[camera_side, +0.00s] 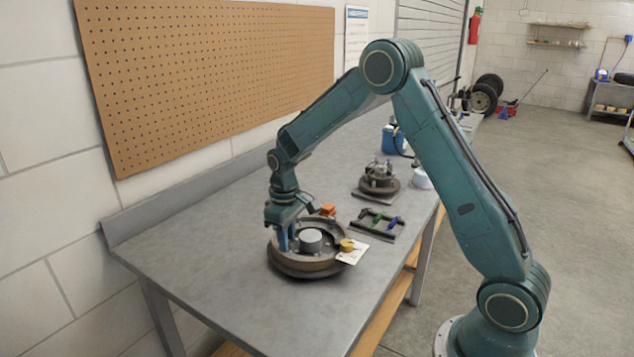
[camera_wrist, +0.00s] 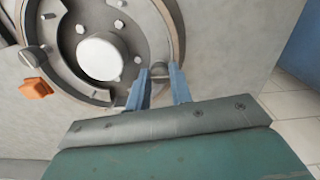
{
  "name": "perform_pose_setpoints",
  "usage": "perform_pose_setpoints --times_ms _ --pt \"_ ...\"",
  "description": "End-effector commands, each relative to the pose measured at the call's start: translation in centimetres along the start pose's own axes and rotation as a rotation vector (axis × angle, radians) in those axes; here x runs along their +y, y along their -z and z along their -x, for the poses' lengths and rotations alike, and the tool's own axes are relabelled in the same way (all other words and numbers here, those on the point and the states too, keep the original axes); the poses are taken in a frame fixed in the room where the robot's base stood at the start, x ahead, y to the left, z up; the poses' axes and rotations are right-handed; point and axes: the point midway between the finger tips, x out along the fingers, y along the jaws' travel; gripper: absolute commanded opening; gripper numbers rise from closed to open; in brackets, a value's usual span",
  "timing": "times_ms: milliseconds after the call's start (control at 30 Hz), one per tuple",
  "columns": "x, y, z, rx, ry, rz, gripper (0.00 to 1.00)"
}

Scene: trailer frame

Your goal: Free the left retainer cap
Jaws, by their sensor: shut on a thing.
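A round brake drum assembly (camera_side: 278,266) with a raised rim and a pale hub (camera_side: 311,239) lies on the bench. My gripper (camera_side: 287,246) reaches down over its left side. In the wrist view, my blue fingers (camera_wrist: 158,77) are shut on a small round grey cap, the left retainer cap (camera_wrist: 160,69), at the drum's edge. The cap shows between the fingertips, seated or very near the drum; I cannot tell which. It is hidden behind the fingers in the side view. A second round cap (camera_side: 346,245), yellowish here, sits at the drum's right edge by a white tag (camera_side: 353,254).
An orange block (camera_side: 328,210) lies just behind the drum. A pegboard wall (camera_side: 210,80) borders the bench (camera_side: 200,270), whose near left surface is clear.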

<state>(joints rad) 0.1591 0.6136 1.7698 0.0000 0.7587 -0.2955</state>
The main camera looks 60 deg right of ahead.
Motion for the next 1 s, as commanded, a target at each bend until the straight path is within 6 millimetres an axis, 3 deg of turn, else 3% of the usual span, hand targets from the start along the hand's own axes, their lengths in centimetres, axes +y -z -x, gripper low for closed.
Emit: perform_pose_setpoints --times_ms 100,133,233,667,1000 --pt "0.0 0.1 0.1 0.002 -0.001 -0.001 0.00" --pt "0.0 0.1 0.1 0.003 -0.001 -0.001 0.23" --pt "0.0 0.1 0.1 0.002 -0.001 -0.001 0.43" --pt "0.0 0.0 0.4 0.001 0.000 -0.002 0.43" --pt "0.0 0.1 3.7 0.005 -0.001 -0.002 0.43"
